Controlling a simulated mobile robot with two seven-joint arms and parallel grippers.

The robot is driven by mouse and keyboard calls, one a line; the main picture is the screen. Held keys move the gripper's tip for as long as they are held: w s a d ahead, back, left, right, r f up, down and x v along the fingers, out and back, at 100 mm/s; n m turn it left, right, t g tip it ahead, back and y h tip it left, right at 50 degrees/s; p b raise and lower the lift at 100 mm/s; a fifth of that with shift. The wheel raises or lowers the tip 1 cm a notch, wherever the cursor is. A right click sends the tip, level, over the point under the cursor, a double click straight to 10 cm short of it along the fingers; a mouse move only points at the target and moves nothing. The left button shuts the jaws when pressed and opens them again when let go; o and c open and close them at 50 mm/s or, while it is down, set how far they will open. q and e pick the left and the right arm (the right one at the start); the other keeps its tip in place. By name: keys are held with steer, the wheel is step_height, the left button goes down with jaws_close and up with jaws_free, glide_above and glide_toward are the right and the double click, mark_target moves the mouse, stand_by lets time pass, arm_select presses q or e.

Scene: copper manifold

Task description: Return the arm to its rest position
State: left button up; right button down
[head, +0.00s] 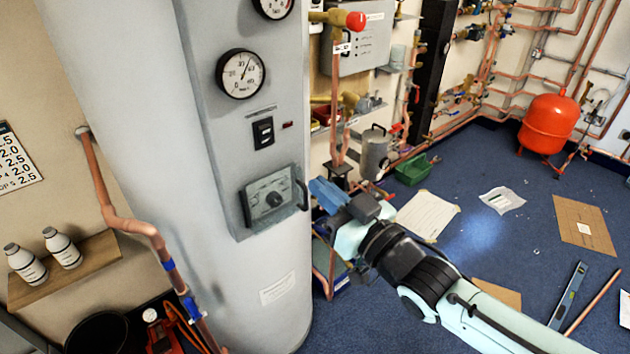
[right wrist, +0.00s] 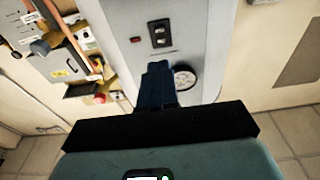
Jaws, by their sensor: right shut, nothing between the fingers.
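My right arm comes in from the lower right of the head view. The fingers are shut and empty. In the right wrist view the shut fingers (right wrist: 158,84) point toward the panel, with a gauge (right wrist: 186,78) beside them and a black switch plate (right wrist: 159,33) beyond. I cannot tell the exact gap between the fingers and the panel. My left gripper is in neither view.
The large grey tank (head: 150,130) fills the left and middle. A wooden shelf (head: 85,268) with two white bottles is at the left. A silver canister (head: 374,153), green bin (head: 412,169) and red vessel (head: 548,124) stand behind. Papers and a spirit level (head: 568,295) lie on the blue floor.

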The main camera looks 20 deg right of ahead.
stand_by(0.4)
step_height(320, 180, down, 26)
steer(key=w+m+g+h+p, duration=0.3)
steer(key=m+g+p, duration=0.1)
steer(key=g+p, duration=0.3)
steer(key=s+a+f+m+g+p, duration=0.1)
steer(key=s+f+g+p, duration=0.15)
steer(key=s+f, duration=0.4)
steer(key=s+f+m+g+p, duration=0.1)
steer(key=s+f+g+p, duration=0.2)
steer(key=f, duration=0.6)
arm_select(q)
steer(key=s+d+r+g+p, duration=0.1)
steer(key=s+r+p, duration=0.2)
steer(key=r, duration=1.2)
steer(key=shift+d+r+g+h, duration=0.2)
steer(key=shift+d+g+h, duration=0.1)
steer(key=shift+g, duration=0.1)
arm_select(e)
steer(key=s+a+f+m+g, duration=0.1)
steer(key=s+f+g, duration=0.2)
steer(key=s, duration=0.7)
steer(key=s+a+f+m+g, duration=0.1)
steer(key=s+f+g, duration=0.2)
steer(key=s, duration=0.8)
step_height(320, 180, down, 2)
steer(key=shift+a+g, duration=0.35)
steer(key=shift+a, duration=0.05)
